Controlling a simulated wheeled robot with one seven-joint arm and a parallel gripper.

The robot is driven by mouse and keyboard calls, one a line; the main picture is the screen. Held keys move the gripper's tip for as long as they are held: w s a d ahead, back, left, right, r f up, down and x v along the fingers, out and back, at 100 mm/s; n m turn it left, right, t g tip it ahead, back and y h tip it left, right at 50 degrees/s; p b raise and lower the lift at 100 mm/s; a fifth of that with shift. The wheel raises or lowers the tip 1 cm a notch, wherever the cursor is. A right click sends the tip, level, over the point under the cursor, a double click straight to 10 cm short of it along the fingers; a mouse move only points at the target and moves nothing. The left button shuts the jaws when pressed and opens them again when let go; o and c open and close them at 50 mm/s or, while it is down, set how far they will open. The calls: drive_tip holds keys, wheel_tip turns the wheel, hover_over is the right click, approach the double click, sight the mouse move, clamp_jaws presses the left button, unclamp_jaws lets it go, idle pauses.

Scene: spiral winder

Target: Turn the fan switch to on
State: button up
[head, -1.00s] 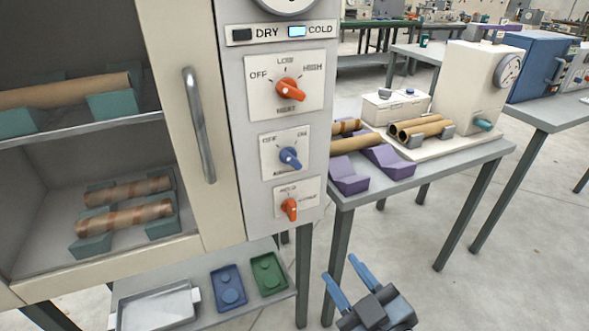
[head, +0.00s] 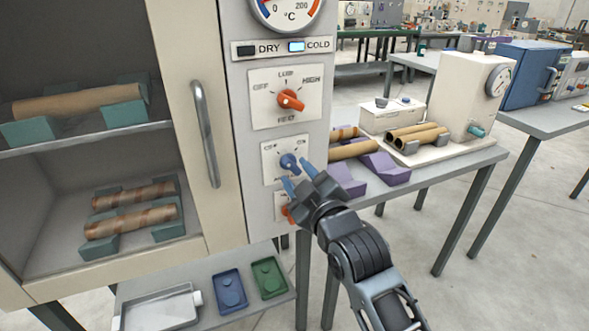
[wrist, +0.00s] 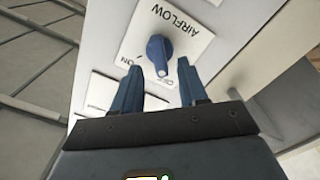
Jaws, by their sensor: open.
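The fan switch is a blue knob (head: 289,162) on a white plate marked OFF and ON, on the cabinet's control panel. In the wrist view the knob (wrist: 158,48) sits under the word AIRFLOW, with ON to its left and OFF to its right; the picture is upside down. I cannot tell its exact setting. My gripper (head: 297,176) is open just in front of and below the knob. In the wrist view my fingertips (wrist: 158,68) stand on either side of the knob's near end. I cannot tell whether they touch it.
An orange heat knob (head: 290,100) is above the blue one. A smaller orange knob (head: 283,213) below is partly hidden by my gripper. The cabinet's door handle (head: 206,135) is to the left. A table with purple cradles (head: 378,168) and tubes stands at the right.

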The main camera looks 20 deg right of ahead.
sight(291, 165)
drive_tip(key=shift+w, duration=1.2)
clamp_jaws()
